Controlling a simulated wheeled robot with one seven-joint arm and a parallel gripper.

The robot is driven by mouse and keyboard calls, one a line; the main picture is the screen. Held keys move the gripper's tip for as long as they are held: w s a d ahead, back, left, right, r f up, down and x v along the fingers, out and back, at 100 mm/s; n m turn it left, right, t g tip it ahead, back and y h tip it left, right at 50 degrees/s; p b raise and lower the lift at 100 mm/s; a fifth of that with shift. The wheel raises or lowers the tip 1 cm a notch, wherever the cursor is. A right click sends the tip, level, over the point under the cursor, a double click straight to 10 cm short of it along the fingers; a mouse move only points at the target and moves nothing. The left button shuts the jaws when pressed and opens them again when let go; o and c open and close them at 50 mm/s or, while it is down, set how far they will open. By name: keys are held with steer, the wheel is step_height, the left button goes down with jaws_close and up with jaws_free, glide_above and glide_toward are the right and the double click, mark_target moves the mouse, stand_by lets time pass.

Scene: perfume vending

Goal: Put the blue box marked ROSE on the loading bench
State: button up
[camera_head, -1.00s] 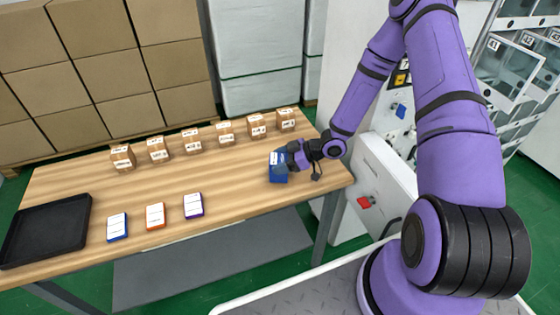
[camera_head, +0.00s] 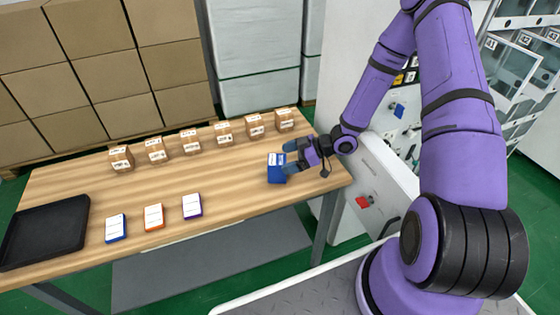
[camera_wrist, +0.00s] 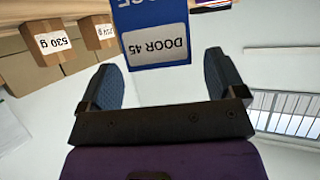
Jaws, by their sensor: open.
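The blue box (camera_head: 276,174) stands on the wooden loading bench (camera_head: 235,185), near its right end. In the wrist view the blue box (camera_wrist: 152,50) shows a white label reading DOOR 45, upside down, with part of a word ending in SE above it. My gripper (camera_head: 290,158) is at the box's right side. In the wrist view my gripper (camera_wrist: 163,68) has its two fingers wide apart, with the box's near end ahead of and between their tips. Its far end is out of the wrist view.
Several small brown boxes (camera_head: 190,144) line the bench's back. Flat blue (camera_head: 116,230), orange (camera_head: 153,220) and purple (camera_head: 192,208) packs lie at the front. A black tray (camera_head: 44,238) is at the left end. The bench around the blue box is clear.

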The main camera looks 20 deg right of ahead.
steer(key=v, duration=0.8)
steer(key=w+d+r+m+t+h, duration=0.1)
steer(key=w+d+r+h, duration=0.1)
steer(key=w+r+h, duration=0.3)
steer(key=d+r+m+t+h, duration=0.1)
steer(key=d+r+h, duration=0.2)
steer(key=r, duration=0.4)
steer(key=s+d+r+m+h, duration=0.1)
steer(key=s+r+m+h, duration=0.15)
steer(key=r, duration=0.45)
steer(key=s+r+m+h, duration=0.1)
steer(key=r+m+h, duration=0.15)
steer(key=r, duration=0.45)
steer(key=s+a+r+m+h, duration=0.2)
steer(key=s+a+r+m, duration=0.15)
steer(key=s+r, duration=0.7)
steer(key=s+a+r+m+g+y, duration=0.1)
steer(key=s+a, duration=0.2)
steer(key=s, duration=0.5)
steer(key=s+a+r+m+y, duration=0.1)
steer(key=s+a+m+y, duration=0.1)
steer(key=s, duration=0.6)
steer(key=shift+a+r+g, duration=0.15)
steer(key=shift+a+g, duration=0.25)
steer(key=shift+a, duration=0.1)
